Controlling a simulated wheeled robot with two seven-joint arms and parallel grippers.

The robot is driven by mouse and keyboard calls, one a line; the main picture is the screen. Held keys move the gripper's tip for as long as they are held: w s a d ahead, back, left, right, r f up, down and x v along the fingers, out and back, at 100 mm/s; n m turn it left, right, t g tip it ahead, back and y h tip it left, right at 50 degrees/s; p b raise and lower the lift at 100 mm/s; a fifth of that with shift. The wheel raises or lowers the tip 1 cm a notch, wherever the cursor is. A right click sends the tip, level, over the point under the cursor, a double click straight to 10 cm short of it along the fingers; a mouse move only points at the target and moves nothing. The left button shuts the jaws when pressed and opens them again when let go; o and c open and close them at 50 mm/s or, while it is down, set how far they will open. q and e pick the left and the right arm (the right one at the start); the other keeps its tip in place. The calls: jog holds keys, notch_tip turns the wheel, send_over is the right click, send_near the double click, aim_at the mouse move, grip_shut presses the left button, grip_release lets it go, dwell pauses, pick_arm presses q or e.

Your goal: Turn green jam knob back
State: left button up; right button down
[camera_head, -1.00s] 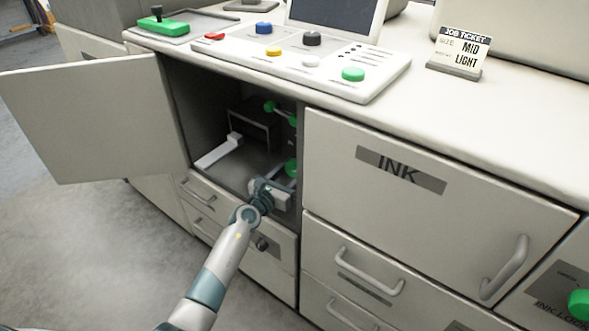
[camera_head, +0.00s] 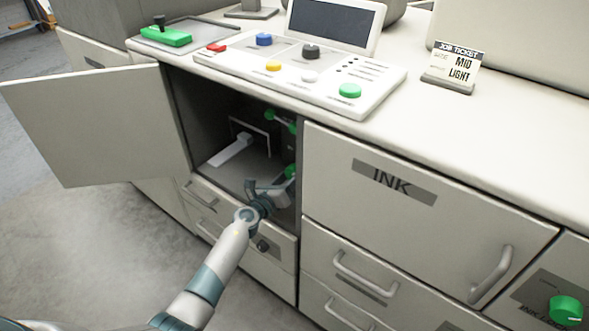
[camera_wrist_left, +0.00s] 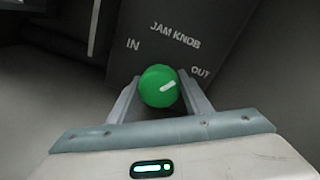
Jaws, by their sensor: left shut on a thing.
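The green jam knob (camera_wrist_left: 158,87) sits between the two fingers of my left gripper (camera_wrist_left: 160,98) in the left wrist view. Its white mark points right and slightly up, towards the OUT side of the JAM KNOB panel (camera_wrist_left: 178,48); IN is printed at the left. In the head view my left gripper (camera_head: 272,187) reaches into the open cabinet, at the green knob (camera_head: 291,171) on its right inner wall. The gripper is shut on the knob and partly hides it. My right gripper is not in view.
The cabinet door (camera_head: 95,125) stands open to the left. Inside are a white bar (camera_head: 230,152) and another green handle (camera_head: 275,115). The INK door (camera_head: 430,220) closes the bay to the right. A control panel (camera_head: 310,75) lies on the counter above.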

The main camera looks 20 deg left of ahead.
pick_arm(q)
jog(key=shift+a+r+n+p, duration=0.15)
jog(key=shift+n+p, duration=0.4)
jog(key=shift+n, duration=0.85)
jog(key=n+p, duration=0.2)
jog(key=n, duration=0.1)
jog(key=shift+g+h, duration=0.3)
jog(key=n+p, duration=0.2)
jog(key=n, duration=0.2)
jog(key=shift+n, duration=0.3)
jog(key=n+p, duration=0.1)
jog(key=n, duration=0.3)
jog(key=shift+f+h, duration=0.2)
jog(key=shift+h, duration=0.2)
jog(key=shift+f+n+p, duration=0.1)
jog(key=shift+n+p, duration=0.35)
jog(key=shift+n, duration=1.15)
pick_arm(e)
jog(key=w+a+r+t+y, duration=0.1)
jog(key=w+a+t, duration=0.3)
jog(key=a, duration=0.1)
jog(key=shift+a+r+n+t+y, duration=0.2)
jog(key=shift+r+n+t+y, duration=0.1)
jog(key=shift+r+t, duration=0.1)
pick_arm(q)
jog(key=shift+s, duration=0.1)
